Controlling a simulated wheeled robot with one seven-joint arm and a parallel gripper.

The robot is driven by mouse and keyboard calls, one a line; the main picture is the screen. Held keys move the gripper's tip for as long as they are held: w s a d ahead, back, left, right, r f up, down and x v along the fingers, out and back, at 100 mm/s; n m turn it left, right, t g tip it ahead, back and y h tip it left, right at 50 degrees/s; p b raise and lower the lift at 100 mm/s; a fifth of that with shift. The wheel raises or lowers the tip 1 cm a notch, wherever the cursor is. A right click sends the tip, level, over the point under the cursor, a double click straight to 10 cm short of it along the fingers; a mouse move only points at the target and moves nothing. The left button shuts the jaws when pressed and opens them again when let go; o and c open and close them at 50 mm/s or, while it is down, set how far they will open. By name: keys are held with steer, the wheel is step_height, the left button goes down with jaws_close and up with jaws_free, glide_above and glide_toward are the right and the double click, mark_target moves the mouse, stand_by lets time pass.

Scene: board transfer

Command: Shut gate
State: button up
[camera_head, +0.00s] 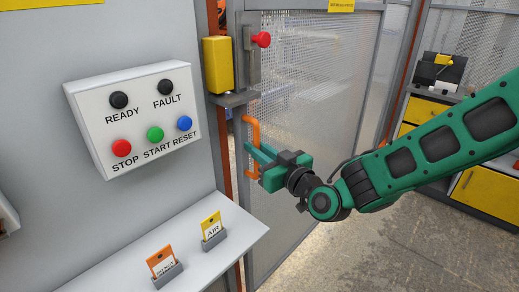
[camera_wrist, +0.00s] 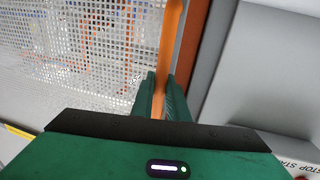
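The gate (camera_head: 320,105) is a grey-framed mesh panel right of the control panel. Its near edge stands close to the orange post, with a narrow strip between them; I cannot tell if it is fully closed. An orange upright handle (camera_head: 256,132) is on the gate's near edge. My gripper (camera_head: 258,158) is at the handle's lower half. In the wrist view the handle (camera_wrist: 171,35) runs between the green fingers, which sit close on both sides of it. The fingers look shut on it. The mesh gate (camera_wrist: 75,50) fills the left of that view.
A yellow box (camera_head: 218,64) and a latch with a red knob (camera_head: 262,40) sit above the handle. A button panel (camera_head: 140,115) and a shelf (camera_head: 200,245) with two tags are on the left. Yellow-fronted cabinets (camera_head: 485,190) stand at right.

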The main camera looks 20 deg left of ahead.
steer(key=o, duration=0.4)
steer(key=shift+s+a, duration=0.2)
steer(key=shift+s, duration=0.1)
steer(key=shift+o, duration=0.2)
steer(key=shift+w+d, duration=0.1)
steer(key=v, duration=1)
steer(key=shift+d, duration=0.35)
steer(key=shift+f, duration=0.15)
